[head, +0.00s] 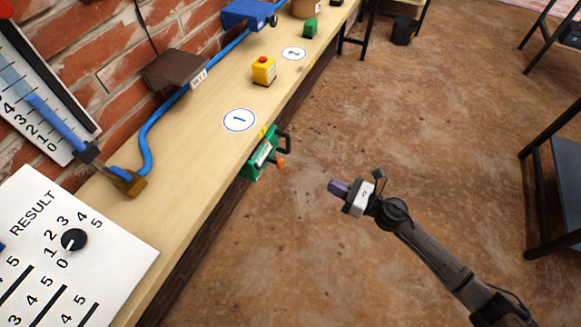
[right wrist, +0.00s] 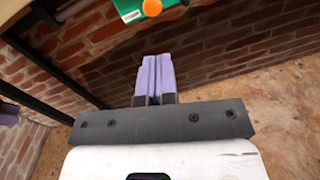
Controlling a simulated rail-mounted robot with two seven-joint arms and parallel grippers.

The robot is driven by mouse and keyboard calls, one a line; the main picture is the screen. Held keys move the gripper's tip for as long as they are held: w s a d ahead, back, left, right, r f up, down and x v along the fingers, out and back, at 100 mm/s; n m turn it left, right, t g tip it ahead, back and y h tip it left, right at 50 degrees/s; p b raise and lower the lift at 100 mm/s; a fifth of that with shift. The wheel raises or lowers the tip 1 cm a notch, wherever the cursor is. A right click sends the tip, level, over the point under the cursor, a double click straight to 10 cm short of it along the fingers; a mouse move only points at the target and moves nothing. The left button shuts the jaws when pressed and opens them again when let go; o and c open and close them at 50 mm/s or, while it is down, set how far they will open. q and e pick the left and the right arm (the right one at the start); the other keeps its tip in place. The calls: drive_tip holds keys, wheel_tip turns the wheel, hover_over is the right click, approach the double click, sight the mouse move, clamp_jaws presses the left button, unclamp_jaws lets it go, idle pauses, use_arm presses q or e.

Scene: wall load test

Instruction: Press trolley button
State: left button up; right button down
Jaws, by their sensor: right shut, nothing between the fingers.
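A yellow box with a red button (head: 264,70) stands on the wooden bench between the round labels 1 and 2. A green device (head: 259,156) with a black handle and an orange knob (head: 281,163) hangs at the bench's front edge. The green device and its orange knob (right wrist: 151,7) also show at the top of the right wrist view. My right gripper (head: 335,187) is shut and empty, with purple fingers (right wrist: 152,62) together. It is in free air to the right of the green device, apart from it. My left gripper is not in view. No label names the trolley button.
The bench (head: 195,165) runs along a brick wall. A white RESULT board (head: 110,240) with a black dial stands at lower left. A brown box (head: 174,70), a blue hose and a blue device (head: 245,13) are along the wall side. The floor (head: 400,110) right of the bench is open.

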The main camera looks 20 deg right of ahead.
drive_tip(key=shift+s+a+n+y, duration=0.1)
drive_tip(key=shift+a+n+y, duration=0.05)
drive_tip(key=shift+n, duration=0.5)
drive_tip(key=shift+s+a+n+y, duration=0.1)
drive_tip(key=shift+n+y, duration=0.05)
drive_tip(key=shift+n, duration=0.5)
drive_tip(key=shift+a, duration=0.1)
drive_tip(key=b, duration=0.2)
approach(282, 165)
drive_tip(key=x, duration=0.7)
drive_tip(key=shift+w, duration=0.3)
